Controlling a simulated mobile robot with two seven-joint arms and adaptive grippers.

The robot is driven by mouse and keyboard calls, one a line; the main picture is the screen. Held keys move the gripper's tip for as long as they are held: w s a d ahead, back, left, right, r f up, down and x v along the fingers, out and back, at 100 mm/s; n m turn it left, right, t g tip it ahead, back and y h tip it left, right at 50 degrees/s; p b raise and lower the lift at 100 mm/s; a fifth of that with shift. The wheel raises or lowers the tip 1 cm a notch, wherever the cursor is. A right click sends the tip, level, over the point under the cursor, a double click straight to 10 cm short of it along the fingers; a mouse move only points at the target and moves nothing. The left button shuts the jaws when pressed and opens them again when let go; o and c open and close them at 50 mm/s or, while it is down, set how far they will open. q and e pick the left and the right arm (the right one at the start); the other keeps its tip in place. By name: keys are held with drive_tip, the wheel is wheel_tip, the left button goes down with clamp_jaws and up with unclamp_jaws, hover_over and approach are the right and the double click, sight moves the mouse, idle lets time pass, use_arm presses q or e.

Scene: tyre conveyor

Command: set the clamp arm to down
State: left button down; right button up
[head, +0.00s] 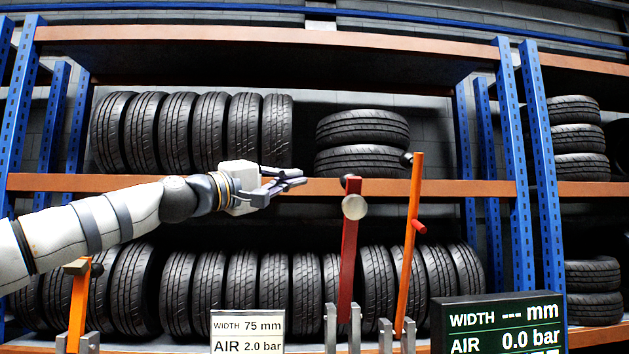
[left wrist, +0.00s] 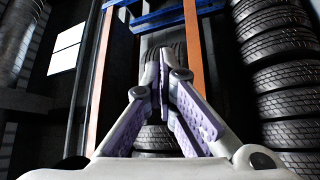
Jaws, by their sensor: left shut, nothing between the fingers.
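My left gripper (head: 296,179) reaches in from the left at mid height, its fingers together and empty. In the left wrist view its purple-padded fingers (left wrist: 163,62) meet at the tips. To its right a red lever (head: 349,250) with a round grey knob stands nearly upright in a grey bracket. Further right an orange lever (head: 411,250) with a black knob and a red side peg stands up, tilted slightly right. A shorter orange post (head: 78,305) stands at lower left. None is labelled, so I cannot tell which is the clamp arm. The gripper appears apart from all three. My right gripper is out of view.
A white card (head: 247,332) reads width 75 mm, air 2.0 bar. A black display (head: 500,325) reads width --- mm, air 0.0 bar. Behind, a blue and orange rack (head: 440,188) holds rows of tyres (head: 190,133). Space between gripper and red lever looks clear.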

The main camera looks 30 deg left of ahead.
use_arm(q)
drive_tip(key=w+d+r, duration=0.1)
drive_tip(key=w+d, duration=0.4)
drive_tip(key=shift+w+d, duration=0.3)
drive_tip(key=shift+w, duration=0.1)
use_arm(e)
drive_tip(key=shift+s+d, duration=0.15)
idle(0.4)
use_arm(q)
drive_tip(key=shift+w, duration=0.15)
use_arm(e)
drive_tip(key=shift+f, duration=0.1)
